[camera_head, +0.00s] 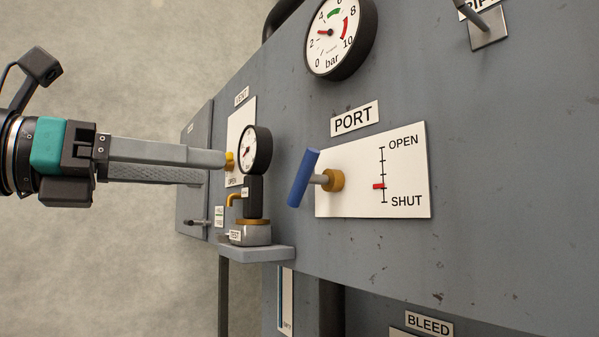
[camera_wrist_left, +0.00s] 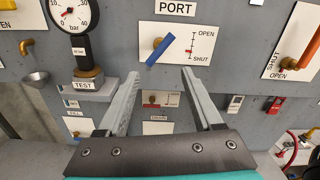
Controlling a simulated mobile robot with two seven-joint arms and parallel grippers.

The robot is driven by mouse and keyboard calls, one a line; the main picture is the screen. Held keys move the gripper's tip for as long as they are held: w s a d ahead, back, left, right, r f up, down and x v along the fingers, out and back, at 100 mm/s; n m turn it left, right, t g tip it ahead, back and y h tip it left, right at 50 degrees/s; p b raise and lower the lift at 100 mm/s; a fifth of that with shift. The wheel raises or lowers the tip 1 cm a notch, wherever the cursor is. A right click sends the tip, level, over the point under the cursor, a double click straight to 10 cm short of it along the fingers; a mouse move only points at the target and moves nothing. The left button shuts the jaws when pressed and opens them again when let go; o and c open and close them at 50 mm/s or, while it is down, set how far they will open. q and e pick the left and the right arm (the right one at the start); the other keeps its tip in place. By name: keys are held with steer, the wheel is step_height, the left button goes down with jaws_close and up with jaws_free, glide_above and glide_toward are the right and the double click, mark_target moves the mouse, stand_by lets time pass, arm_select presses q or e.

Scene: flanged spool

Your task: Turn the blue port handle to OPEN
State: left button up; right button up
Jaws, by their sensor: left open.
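The blue port handle (camera_head: 303,178) is a bar on a short shaft with a brass collar, standing out from a white plate (camera_head: 400,160) under the PORT label. The bar is tilted, its top leaning right. The red pointer (camera_head: 378,186) on the plate's scale sits between OPEN and SHUT, nearer SHUT. My left gripper (camera_head: 222,168) is open and empty, apart from the handle and left of it. In the left wrist view the handle (camera_wrist_left: 161,49) shows just beyond and above the spread fingertips (camera_wrist_left: 161,72). My right gripper is not in view.
A large bar gauge (camera_head: 338,35) is above PORT. An orange handle (camera_wrist_left: 312,48) is right in the wrist view. The space before the handle looks clear.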

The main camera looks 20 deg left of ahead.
arm_select(q)
steer(key=p, duration=0.4)
glide_toward(297, 178)
steer(key=x, duration=0.3)
steer(key=shift+p+x, duration=1.3)
steer(key=shift+x, duration=2.25)
steer(key=shift+c, duration=0.4)
jaws_close()
